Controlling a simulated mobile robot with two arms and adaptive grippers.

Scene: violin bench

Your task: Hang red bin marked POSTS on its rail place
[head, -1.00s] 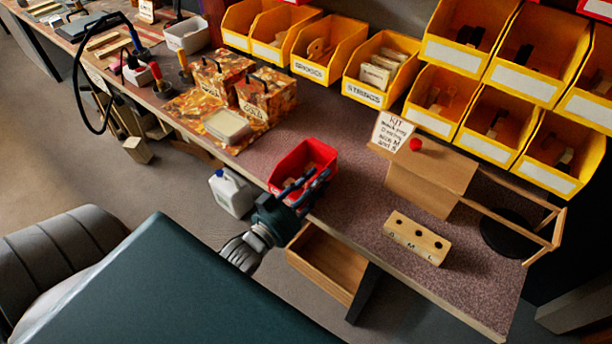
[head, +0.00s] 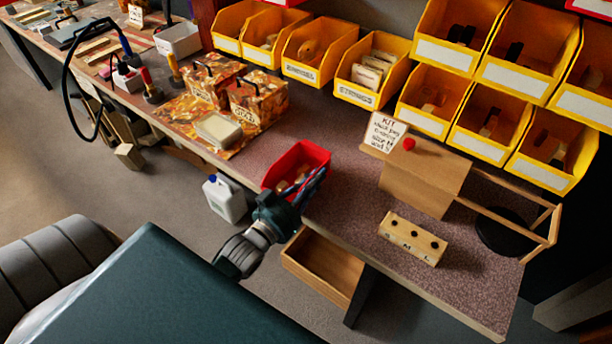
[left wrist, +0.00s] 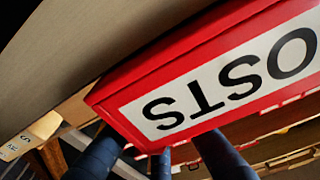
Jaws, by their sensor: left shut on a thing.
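The red bin (head: 318,152) is at the front edge of the bench in the head view, with small brown pieces inside. My left gripper (head: 308,192) is shut on its near side, and its dark fingers cover part of that side. In the left wrist view the red bin (left wrist: 122,92) fills much of the upper right. Its white label (left wrist: 230,82) appears upside down with the letters OSTS showing, the rest cut off. My left gripper's fingers (left wrist: 160,160) show below it. I cannot make out an empty rail place. My right gripper is not in view.
Yellow bins (head: 368,72) line the back in rows. A wooden stand (head: 425,182) with a KIT sign (head: 384,131) and a holed block (head: 413,238) are on the right. Patterned boxes (head: 258,100) stand left. An open drawer (head: 322,268) juts out below the bench edge.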

